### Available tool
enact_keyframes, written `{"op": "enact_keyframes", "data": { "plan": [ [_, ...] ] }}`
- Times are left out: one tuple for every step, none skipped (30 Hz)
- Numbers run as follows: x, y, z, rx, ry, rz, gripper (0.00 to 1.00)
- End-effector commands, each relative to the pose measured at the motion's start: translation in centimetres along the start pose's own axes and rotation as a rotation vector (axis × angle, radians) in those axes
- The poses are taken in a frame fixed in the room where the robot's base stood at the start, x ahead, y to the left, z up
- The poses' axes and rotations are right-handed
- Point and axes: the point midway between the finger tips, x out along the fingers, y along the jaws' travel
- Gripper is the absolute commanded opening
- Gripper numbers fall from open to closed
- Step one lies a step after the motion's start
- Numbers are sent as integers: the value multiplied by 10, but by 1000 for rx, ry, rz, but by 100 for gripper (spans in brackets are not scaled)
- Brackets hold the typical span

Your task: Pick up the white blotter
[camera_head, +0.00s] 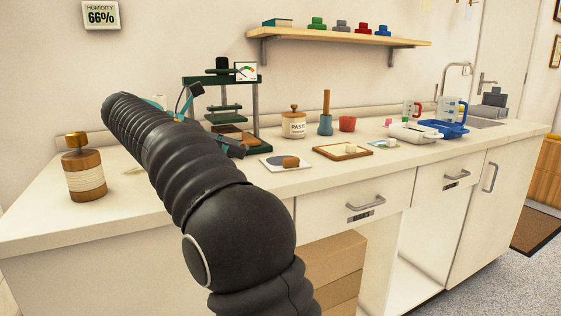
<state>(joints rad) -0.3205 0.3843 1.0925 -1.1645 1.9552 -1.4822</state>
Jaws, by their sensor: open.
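A flat white square (270,161) with a dark edge lies on the counter right of my arm; it looks like the white blotter, but I cannot be sure. A small brown block (291,162) sits on it. My gripper (219,120) is partly hidden behind my own dark arm. Its dark fingers with teal parts show spread apart in front of the green press, left of and above the white square. It is open, and I see nothing held in it.
A green press (256,105) stands behind my gripper. A paste jar (293,124), a wooden-handled tool (326,115), a red cup (347,123), a wooden frame (342,150) and white (412,134) and blue (443,129) trays stand rightward.

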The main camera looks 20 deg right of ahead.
Motion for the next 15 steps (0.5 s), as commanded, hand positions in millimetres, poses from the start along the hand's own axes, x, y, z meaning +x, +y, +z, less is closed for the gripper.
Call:
{"op": "enact_keyframes", "data": {
  "plan": [
    [-2,2,0,-9,-10,-6,46],
    [-2,2,0,-13,-14,-8,46],
    [-1,3,-1,-17,-18,-10,46],
    [2,3,-1,-18,-20,-11,46],
    [6,3,-1,-19,-21,-12,46],
    [12,2,-1,-19,-22,-14,46],
    [17,2,-1,-19,-21,-13,46],
    [23,2,-1,-19,-21,-13,46],
    [31,2,-2,-19,-21,-14,46],
    [37,2,-1,-19,-20,-13,46],
    [42,2,-1,-18,-20,-12,46],
    [49,2,-1,-18,-20,-13,46],
    [54,2,-1,-18,-20,-13,46],
    [59,2,0,-18,-20,-12,46],
    [65,2,0,-19,-20,-13,46]
  ]
}}
